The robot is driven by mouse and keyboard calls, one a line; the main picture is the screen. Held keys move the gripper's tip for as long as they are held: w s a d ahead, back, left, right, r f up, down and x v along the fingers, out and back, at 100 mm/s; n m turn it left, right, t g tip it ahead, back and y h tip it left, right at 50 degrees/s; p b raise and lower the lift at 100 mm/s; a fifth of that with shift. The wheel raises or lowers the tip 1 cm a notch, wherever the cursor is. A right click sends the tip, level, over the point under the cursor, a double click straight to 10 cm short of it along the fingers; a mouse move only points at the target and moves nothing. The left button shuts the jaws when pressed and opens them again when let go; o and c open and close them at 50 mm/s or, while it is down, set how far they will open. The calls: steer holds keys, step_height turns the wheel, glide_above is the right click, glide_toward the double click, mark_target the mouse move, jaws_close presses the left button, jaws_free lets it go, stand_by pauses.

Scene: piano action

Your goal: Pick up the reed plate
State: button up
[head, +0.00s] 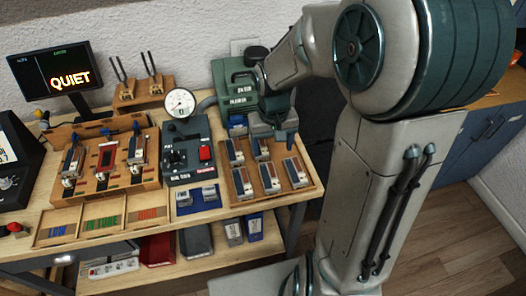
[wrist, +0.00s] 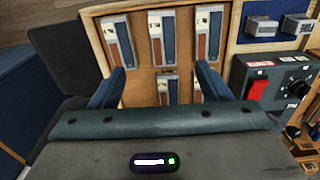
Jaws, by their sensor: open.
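Several reed plates, each a slim block with silver, brown and blue strips, lie in the wooden tray (head: 255,197) at the right of the bench. One reed plate (head: 269,178) is in the front row, and another (head: 235,151) is in the back row. In the wrist view, one plate (wrist: 162,38) lies ahead between my fingers' directions, with others (wrist: 118,42) beside it. A nearer plate (wrist: 168,88) shows between my fingers, partly hidden by my gripper body. My gripper (head: 280,138) is open and empty above the tray's back part; its two blue fingers (wrist: 160,78) are spread apart.
A dark box with a red switch (head: 190,150) and a round gauge stands left of the tray. Further left are a wooden rack (head: 105,185) with similar pieces, three labelled bins (head: 103,223) and a screen reading QUIET (head: 55,75). A green case (head: 235,90) stands behind.

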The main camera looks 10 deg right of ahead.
glide_above(269, 176)
step_height(269, 176, down, 9)
steer(key=shift+s+d+f, duration=0.1)
steer(key=shift+s+d, duration=0.05)
steer(key=shift+w+f, duration=0.2)
steer(key=shift+f, duration=2.35)
steer(key=c, duration=1.1)
